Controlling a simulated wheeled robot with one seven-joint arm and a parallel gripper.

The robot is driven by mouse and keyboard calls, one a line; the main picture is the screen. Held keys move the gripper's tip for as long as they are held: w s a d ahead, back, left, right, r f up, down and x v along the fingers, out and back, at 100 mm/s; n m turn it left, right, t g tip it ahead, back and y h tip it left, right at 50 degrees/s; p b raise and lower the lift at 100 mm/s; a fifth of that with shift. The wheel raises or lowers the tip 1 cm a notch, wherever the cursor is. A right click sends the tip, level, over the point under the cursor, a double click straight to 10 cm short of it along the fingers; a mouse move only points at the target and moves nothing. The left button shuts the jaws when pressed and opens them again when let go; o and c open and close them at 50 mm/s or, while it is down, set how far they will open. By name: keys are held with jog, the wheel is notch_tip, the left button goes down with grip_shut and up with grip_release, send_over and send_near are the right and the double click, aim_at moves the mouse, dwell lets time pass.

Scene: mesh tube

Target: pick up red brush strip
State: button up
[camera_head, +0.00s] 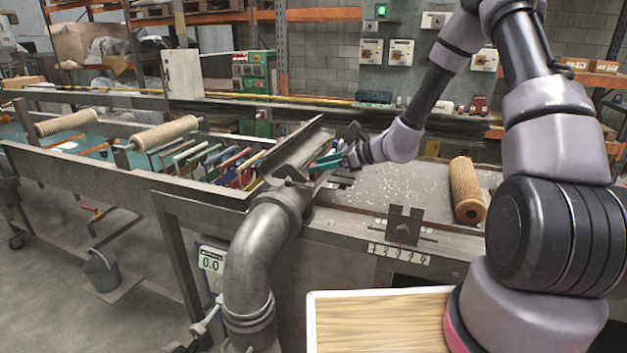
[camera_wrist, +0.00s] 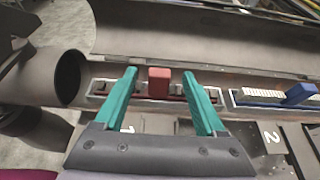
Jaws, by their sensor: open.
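The red brush strip (camera_wrist: 159,83) lies in a metal slot in the wrist view, its raised red block upright between the fingers. My gripper (camera_wrist: 160,98) has teal fingers, spread apart on either side of the red block, with a gap on both sides. It holds nothing. In the head view, my gripper (camera_head: 328,162) is over the metal trough at the middle of the bench. The red strip is hidden there behind the trough wall and the gripper.
A blue brush strip (camera_wrist: 300,93) sits in the neighbouring slot to the right. A curved metal trough wall (camera_wrist: 200,40) rises behind the slots, and a dark pipe opening (camera_wrist: 68,77) is at left. A ribbed tan roller (camera_head: 466,190) lies on the bench at right.

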jog(key=shift+c, duration=0.3)
grip_shut()
dwell(1.1)
